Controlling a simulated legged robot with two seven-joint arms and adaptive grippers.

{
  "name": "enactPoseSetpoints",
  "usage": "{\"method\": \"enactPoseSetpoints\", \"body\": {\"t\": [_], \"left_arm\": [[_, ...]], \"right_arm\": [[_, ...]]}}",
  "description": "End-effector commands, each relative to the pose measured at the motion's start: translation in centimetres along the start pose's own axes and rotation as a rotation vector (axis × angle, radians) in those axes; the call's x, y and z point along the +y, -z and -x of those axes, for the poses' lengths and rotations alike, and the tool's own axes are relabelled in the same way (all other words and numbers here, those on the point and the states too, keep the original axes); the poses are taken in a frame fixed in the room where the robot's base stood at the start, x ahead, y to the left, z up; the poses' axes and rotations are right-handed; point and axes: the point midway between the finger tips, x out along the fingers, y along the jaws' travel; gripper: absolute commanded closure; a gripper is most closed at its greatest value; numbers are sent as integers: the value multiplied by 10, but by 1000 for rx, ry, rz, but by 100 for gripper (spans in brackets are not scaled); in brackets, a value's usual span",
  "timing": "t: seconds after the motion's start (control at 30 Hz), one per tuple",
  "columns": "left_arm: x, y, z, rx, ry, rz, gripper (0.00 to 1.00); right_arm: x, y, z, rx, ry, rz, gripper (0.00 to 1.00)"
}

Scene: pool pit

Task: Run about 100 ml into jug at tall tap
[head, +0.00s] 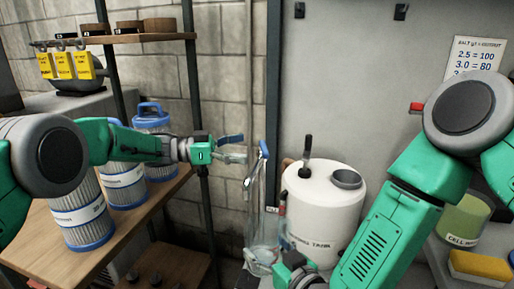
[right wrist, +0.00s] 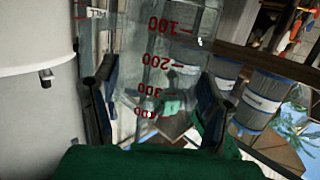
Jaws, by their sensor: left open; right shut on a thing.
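The tall tap shows a blue lever (head: 264,149) on a thin upright pipe in the middle of the head view. My left gripper (head: 238,149) is open and empty, just left of the lever, its fingers pointing toward it. The clear jug (head: 262,258) is low beneath the tap, left of the white tank. My right gripper (head: 284,264) is shut on the jug. In the right wrist view, the jug (right wrist: 165,45) fills the space between the fingers and bears red marks such as 100, 200 and 300. I cannot tell any water level or stream.
A white tank (head: 322,215) stands right of the jug. Blue-capped filter cartridges (head: 82,215) stand on a wooden shelf (head: 150,205) at left, below my left arm. Yellow tags (head: 66,66) hang above. A green container (head: 464,216) and yellow sponge (head: 478,265) lie at right.

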Motion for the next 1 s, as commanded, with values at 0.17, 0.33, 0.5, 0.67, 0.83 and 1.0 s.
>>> {"method": "enactPoseSetpoints", "body": {"t": [0.17, 0.33, 0.5, 0.67, 0.83, 1.0], "left_arm": [[-1, 0, 16, 1, 1, 1, 3], [-1, -1, 18, 0, 0, 1, 3], [-1, 0, 18, 4, 1, 4, 25], [2, 16, 7, 123, 11, 123, 66], [3, 67, -11, 505, 0, 513, 66], [-5, 117, -6, 1004, -124, 1013, 66]], "right_arm": [[0, 0, 0, 1, 0, 0, 69], [0, 0, 0, 1, 0, 0, 69], [0, 0, 0, 1, 0, 0, 69], [0, 0, 0, 1, 0, 0, 69], [0, 0, 0, 1, 0, 0, 69], [0, 0, 0, 1, 0, 0, 69]]}}
